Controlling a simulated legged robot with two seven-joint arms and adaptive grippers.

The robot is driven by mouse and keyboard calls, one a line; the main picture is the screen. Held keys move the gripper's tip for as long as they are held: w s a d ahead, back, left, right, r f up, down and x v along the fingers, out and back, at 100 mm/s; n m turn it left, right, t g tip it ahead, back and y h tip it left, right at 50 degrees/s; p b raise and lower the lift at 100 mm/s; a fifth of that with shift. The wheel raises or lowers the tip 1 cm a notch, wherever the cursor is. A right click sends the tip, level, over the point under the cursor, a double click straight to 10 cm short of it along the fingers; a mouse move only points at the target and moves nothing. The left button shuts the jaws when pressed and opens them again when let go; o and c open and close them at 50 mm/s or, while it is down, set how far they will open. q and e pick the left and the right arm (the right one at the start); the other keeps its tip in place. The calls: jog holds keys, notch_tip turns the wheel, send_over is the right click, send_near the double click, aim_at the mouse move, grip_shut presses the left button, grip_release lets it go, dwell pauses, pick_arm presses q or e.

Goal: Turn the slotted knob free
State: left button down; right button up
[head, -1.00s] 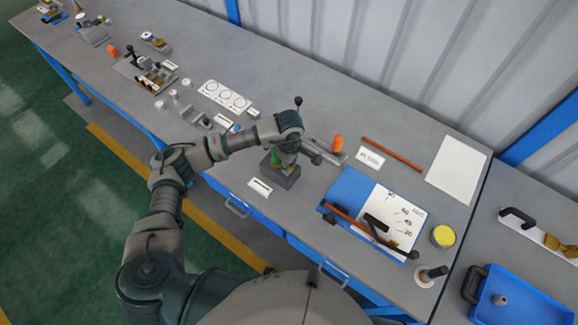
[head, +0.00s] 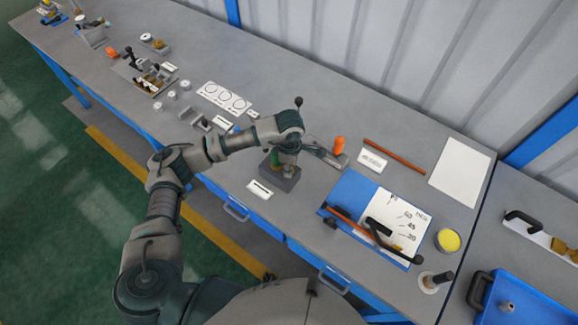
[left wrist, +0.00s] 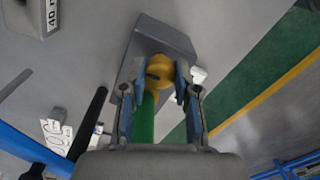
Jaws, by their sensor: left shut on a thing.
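The slotted knob (left wrist: 159,72) is yellow and round, with a dark slot, and shows in the left wrist view at the top of a grey block. That grey block (head: 281,180) stands on the bench near its front edge in the head view. My left gripper (left wrist: 155,92) is shut on the knob, with one finger on each side. In the head view the left gripper (head: 285,160) is above the block, and my wrist hides most of the knob. A green part (left wrist: 145,122) shows below the knob between the fingers. My right gripper is not in view.
A white label (head: 260,189) lies left of the block. An orange piece (head: 339,145) stands to the right. A blue board (head: 350,189) with dark-handled tools is further right, beside a yellow-topped tin (head: 447,240). Several small fixtures fill the bench's far left.

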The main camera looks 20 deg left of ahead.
pick_arm(q)
jog(key=shift+w+r, duration=0.1)
jog(key=c, duration=0.8)
grip_release()
jog(key=shift+d, duration=0.1)
jog(key=shift+c, duration=0.2)
notch_tip(320, 180, up, 12)
